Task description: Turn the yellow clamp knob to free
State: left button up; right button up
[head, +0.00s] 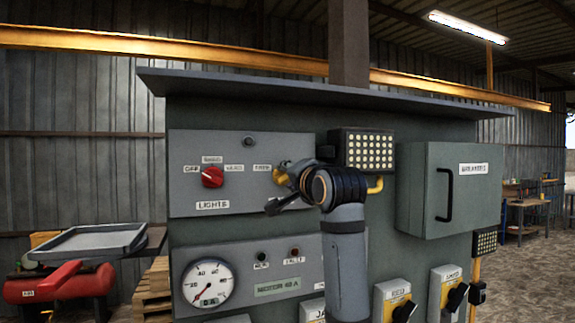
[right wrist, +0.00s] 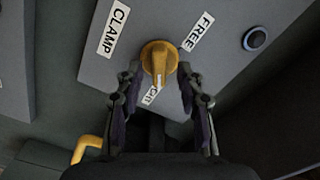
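The yellow clamp knob (right wrist: 159,57) sits on the grey panel in the right wrist view. A CLAMP label (right wrist: 114,30) is at its upper left, a FREE label (right wrist: 198,32) at its upper right, and a third label (right wrist: 152,96) below is partly hidden. The knob's pale mark points down toward this third label. My right gripper (right wrist: 158,72) is open, with one fingertip on each side of the knob. I cannot tell whether they touch it. In the head view my right gripper hides most of the knob (head: 281,177). My left gripper is not in view.
A red lights knob (head: 212,177) is left on the same panel. A lamp (head: 366,150) and a grey box with a handle (head: 450,190) stand out on the right. A gauge (head: 208,284) and yellow-plated switches (head: 392,299) are lower. A yellow pipe (right wrist: 86,147) shows near the right gripper.

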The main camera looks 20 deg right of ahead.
jog(key=shift+w+f, duration=0.1)
jog(key=shift+w, duration=0.65)
jog(key=shift+c, duration=0.2)
jog(key=shift+s, duration=0.1)
grip_shut()
